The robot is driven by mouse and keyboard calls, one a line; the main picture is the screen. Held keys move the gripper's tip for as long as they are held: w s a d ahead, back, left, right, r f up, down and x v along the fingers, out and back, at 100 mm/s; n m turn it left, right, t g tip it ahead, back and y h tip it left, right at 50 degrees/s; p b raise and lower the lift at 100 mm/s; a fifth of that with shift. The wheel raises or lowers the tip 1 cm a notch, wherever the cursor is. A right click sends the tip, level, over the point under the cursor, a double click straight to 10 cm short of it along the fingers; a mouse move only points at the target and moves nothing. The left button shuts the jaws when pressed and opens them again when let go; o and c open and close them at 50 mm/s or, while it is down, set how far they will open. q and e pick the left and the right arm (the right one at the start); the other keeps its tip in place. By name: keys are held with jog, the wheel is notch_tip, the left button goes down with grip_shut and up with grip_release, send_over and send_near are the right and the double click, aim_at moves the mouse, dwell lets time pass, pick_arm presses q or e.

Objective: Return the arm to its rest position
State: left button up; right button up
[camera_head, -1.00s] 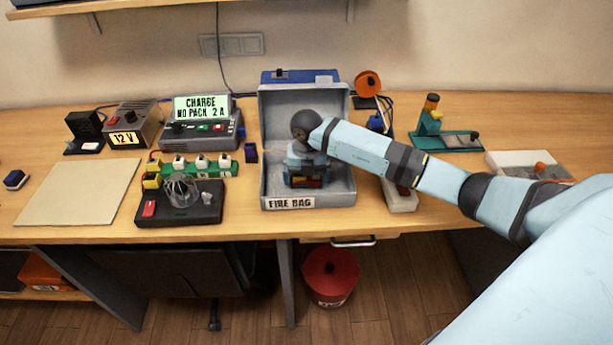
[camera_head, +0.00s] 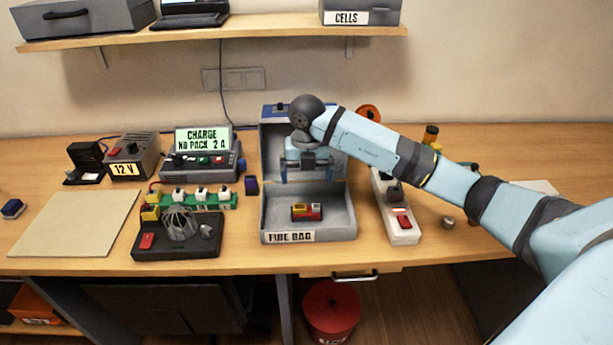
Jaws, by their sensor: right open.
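My right arm reaches in from the right side of the head view. Its gripper (camera_head: 307,174) hangs fingers down above the open grey fire bag box (camera_head: 335,236), in front of the raised lid. The gripper is open and apart from the small red and yellow pack (camera_head: 306,211) lying on the box floor. The wrist hides part of the lid and whatever stands behind it. My left gripper is not in view.
A charger (camera_head: 202,160) with a lit display, a 12 V supply (camera_head: 127,165) and a black base with a wire cage (camera_head: 178,238) stand left. A white power strip (camera_head: 403,228) lies right of the box. A shelf (camera_head: 215,33) hangs above. A beige mat (camera_head: 72,223) is bare.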

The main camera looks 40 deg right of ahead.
jog(key=s+a+f+n+y+p, duration=0.1)
jog(key=s+a+y, duration=0.15)
jog(key=a, duration=0.35)
jog(key=s+a+f+n+g+y+p, duration=0.1)
jog(key=s+a+f+y, duration=0.1)
jog(key=a+y, duration=0.25)
jog(key=s+a+f+n+y+p, duration=0.1)
jog(key=s+a+y, duration=0.1)
jog(key=a, duration=0.4)
jog(key=s+a+r+m+t+y+p, duration=0.2)
jog(key=s+a+r+m+t+y, duration=0.3)
jog(key=a+y, duration=0.4)
jog(key=s+d+f+m+t+h+p, duration=0.2)
jog(key=s+f+m+h, duration=0.5)
jog(key=m, duration=0.5)
jog(key=s+d+f+m+t+h+p, duration=0.3)
jog(key=s+d+f+m+h, duration=0.3)
jog(key=m, duration=0.6)
notch_tip(320, 180, down, 3)
jog(key=s+t+h, duration=0.1)
jog(key=s+h, duration=0.1)
jog(key=shift+s+d+f+m+t, duration=0.2)
jog(key=shift+s+d+m+t, duration=0.1)
jog(key=shift+t, duration=0.1)
